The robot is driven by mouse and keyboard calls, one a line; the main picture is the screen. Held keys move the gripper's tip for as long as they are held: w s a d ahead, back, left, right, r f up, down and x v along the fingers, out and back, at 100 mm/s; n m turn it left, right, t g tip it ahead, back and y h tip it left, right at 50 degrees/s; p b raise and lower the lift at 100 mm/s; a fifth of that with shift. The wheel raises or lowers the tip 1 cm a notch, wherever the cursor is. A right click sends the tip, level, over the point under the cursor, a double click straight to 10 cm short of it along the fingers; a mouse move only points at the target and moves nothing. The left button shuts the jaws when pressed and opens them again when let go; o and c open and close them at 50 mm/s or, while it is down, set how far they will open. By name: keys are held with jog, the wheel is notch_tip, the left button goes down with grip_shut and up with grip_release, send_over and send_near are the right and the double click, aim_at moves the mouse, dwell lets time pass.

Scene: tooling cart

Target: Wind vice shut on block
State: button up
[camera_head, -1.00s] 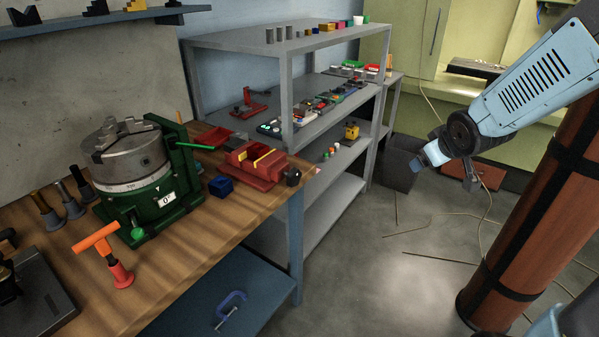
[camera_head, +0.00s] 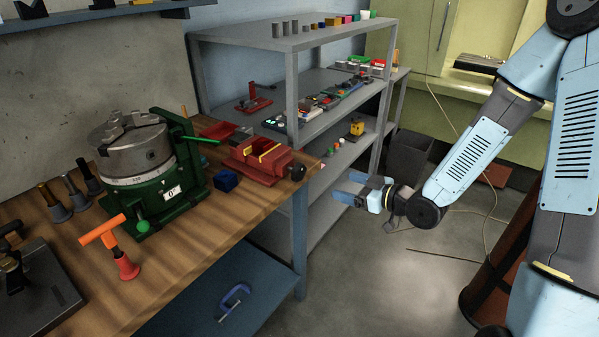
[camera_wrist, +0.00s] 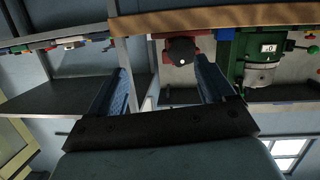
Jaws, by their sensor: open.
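The red vice (camera_head: 262,166) with yellow strips at its jaws sits near the bench's right end. A dark round knob (camera_head: 297,171) is on its right side, at the bench edge. In the wrist view the knob (camera_wrist: 181,51) shows between my finger lines, farther off, with the red vice (camera_wrist: 202,40) behind it. A dark blue block (camera_head: 226,180) rests on the bench in front of the vice. I cannot tell whether another block is between the jaws. My gripper (camera_head: 344,186) is open and empty, off the bench to the right of the knob and apart from it.
A green rotary table with a grey chuck (camera_head: 130,150) stands left of the vice, its green handle reaching toward it. An orange T-handle tool (camera_head: 112,240) stands nearer. The grey shelf unit (camera_head: 240,38) rises behind the bench.

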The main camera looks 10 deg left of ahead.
aim_at(303, 172)
jog(key=w+a+y, duration=0.1)
jog(key=a, duration=0.4)
jog(key=w+a+y, duration=0.1)
jog(key=a, duration=0.4)
jog(key=w+a, duration=0.1)
jog(key=a, duration=0.3)
jog(key=shift+a+r+y, duration=0.25)
jog(key=shift+a+y, duration=0.15)
jog(key=c, duration=1)
jog(key=shift+o, duration=0.2)
jog(key=shift+w+m, duration=0.15)
jog(key=shift+m, duration=0.35)
jog(key=m, duration=0.4)
jog(key=shift+w+d+m, duration=0.1)
jog(key=shift+d+m, duration=0.05)
jog(key=shift+m, duration=0.25)
jog(key=m, duration=0.5)
jog(key=shift+w+f, duration=0.1)
jog(key=shift+f, duration=0.05)
jog(key=shift+m, duration=0.3)
